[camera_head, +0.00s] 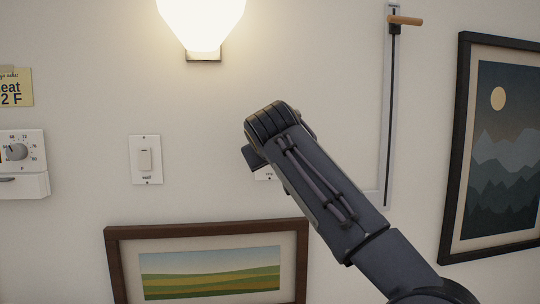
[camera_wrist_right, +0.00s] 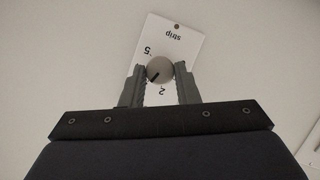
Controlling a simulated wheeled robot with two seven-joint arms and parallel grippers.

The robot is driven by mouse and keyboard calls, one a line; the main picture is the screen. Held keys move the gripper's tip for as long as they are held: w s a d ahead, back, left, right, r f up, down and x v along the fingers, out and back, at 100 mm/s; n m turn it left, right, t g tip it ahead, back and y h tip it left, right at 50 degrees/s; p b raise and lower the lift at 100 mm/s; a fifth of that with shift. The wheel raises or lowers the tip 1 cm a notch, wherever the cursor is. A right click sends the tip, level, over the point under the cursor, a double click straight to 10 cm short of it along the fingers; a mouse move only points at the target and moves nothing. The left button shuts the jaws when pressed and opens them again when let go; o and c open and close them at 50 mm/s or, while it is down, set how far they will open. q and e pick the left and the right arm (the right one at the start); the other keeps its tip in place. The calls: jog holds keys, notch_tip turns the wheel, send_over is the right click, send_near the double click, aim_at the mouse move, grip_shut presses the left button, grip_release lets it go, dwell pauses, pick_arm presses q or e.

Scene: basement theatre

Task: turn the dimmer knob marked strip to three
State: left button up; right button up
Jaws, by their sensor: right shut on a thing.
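The dimmer plate (camera_wrist_right: 178,42) is white and marked "strip", upside down in the right wrist view. Its round grey knob (camera_wrist_right: 160,67) sits between the two fingers of my right gripper (camera_wrist_right: 160,71), which is shut on it. The knob's dark pointer mark aims to the lower left, between the visible 5 and 2; the left finger hides the numbers there. In the head view my right arm ends at the wall, with the gripper (camera_head: 253,156) hiding the knob; only a lower sliver of the plate (camera_head: 264,174) shows. My left gripper is out of view.
A light switch (camera_head: 146,160) is left of the gripper, with a thermostat (camera_head: 18,152) farther left. A lit lamp (camera_head: 202,22) is above. A framed landscape (camera_head: 208,230) hangs below. A slotted rail with a wooden handle (camera_head: 404,20) and a mountain picture (camera_head: 500,150) are right.

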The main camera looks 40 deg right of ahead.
jog(key=shift+f+m, duration=0.15)
jog(key=shift+m, duration=0.15)
dwell(0.4)
jog(key=o, duration=1)
jog(key=b+v, duration=0.1)
jog(key=v, duration=0.7)
jog(key=shift+d, duration=0.2)
